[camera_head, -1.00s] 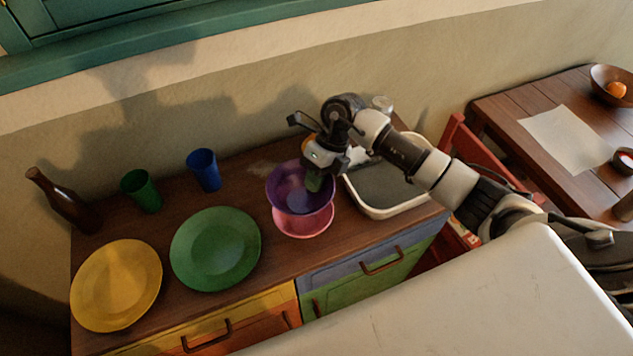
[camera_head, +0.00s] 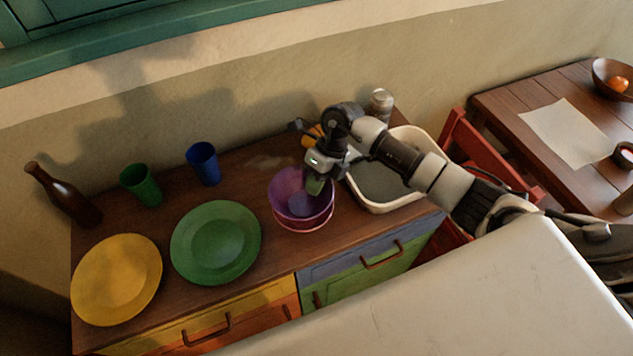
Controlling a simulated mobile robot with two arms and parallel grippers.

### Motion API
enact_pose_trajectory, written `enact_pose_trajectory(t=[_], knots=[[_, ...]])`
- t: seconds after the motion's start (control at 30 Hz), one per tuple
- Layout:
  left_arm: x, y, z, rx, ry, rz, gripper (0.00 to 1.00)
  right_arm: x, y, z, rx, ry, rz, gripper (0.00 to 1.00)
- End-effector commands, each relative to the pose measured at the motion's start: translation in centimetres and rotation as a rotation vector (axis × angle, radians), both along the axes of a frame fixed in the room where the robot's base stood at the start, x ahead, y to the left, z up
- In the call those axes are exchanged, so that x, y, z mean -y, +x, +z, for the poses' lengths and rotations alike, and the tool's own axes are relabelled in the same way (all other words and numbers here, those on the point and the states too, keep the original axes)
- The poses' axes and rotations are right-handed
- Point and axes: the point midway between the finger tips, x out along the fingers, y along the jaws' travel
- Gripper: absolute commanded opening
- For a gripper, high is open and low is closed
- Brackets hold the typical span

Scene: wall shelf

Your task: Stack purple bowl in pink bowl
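The purple bowl (camera_head: 288,203) sits low in the pink bowl (camera_head: 304,227) on the wooden counter. Only the pink bowl's rim and front side show beneath it. My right gripper (camera_head: 315,184) is at the purple bowl's right rear rim, with a finger inside the bowl. It appears shut on that rim, though the outer finger is hidden. My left gripper is not in view.
A green plate (camera_head: 216,243) and a yellow plate (camera_head: 117,280) lie to the left. A green cup (camera_head: 141,187), blue cup (camera_head: 204,164) and brown bottle (camera_head: 65,196) stand behind them. A white basin (camera_head: 387,205) is close on the right.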

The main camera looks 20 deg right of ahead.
Motion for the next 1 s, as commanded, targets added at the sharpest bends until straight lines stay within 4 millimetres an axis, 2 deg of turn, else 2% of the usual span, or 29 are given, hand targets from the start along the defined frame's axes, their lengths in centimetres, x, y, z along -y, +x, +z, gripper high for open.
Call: enact_pose_trajectory(t=[0.03,0.13,0.17,0.37,0.57,0.6,1.0], knots=[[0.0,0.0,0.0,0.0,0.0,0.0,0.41,0.0,0.0,0.1,0.0,0.0,0.0,0.17],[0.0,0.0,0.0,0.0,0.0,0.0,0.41,0.0,0.0,0.1,0.0,0.0,0.0,0.32],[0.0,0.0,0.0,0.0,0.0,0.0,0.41,0.0,0.0,0.1,0.0,0.0,0.0,0.33],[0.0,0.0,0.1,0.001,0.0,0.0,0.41,0.0,0.0,0.2,0.0,0.0,0.001,0.33],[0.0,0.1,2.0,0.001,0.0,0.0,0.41,-0.1,0.0,2.1,0.0,0.001,0.002,0.33],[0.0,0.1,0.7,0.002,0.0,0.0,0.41,0.4,0.3,2.0,0.006,-0.001,0.001,0.33],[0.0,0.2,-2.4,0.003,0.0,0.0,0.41,4.1,2.0,9.5,0.004,0.0,0.0,0.33]])
